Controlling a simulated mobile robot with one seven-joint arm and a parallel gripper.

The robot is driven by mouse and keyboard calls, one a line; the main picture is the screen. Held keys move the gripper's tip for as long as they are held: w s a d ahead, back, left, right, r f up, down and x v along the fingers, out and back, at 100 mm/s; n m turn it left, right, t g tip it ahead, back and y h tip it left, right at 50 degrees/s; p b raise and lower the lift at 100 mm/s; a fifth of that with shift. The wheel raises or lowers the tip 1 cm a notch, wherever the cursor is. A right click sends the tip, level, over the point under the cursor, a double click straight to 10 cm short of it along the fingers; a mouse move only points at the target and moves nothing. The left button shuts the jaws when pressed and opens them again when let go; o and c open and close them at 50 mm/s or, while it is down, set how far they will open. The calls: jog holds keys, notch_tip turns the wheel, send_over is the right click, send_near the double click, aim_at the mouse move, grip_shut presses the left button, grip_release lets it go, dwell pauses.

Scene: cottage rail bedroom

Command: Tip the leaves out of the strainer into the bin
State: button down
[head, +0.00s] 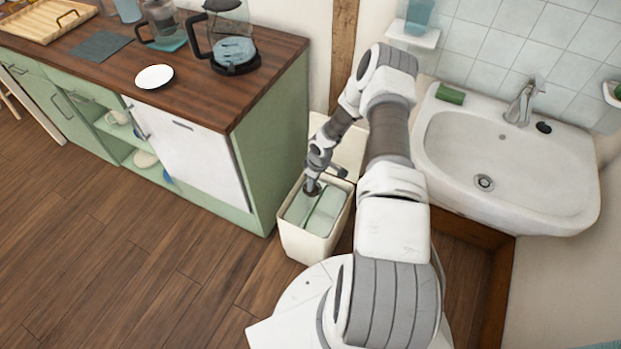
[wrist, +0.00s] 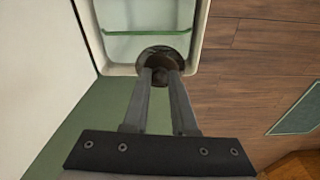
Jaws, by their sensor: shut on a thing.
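The cream bin (head: 304,246) stands on the floor beside the end of the green counter; its pale rim also shows in the wrist view (wrist: 203,30). My gripper (head: 314,179) is above the bin's mouth, pointing down. In the wrist view its two fingers (wrist: 161,76) are shut on a small dark round strainer (wrist: 162,52). The strainer (head: 310,189) is at the near rim of the bin in the wrist view, over the opening in the head view. Brown shows on the strainer, but I cannot make out separate leaves. Its exact tilt is unclear.
The wooden-topped counter (head: 190,90) is left of the bin, bearing a coffee maker (head: 230,45), a white saucer (head: 154,77) and a tray (head: 48,20). A white sink (head: 510,165) is to the right. The wooden floor (head: 110,240) at front left is clear.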

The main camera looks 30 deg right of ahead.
aim_at(304, 190)
jog(key=shift+a+f+h, duration=0.1)
jog(key=shift+a+h, duration=0.05)
jog(key=shift+h, duration=0.15)
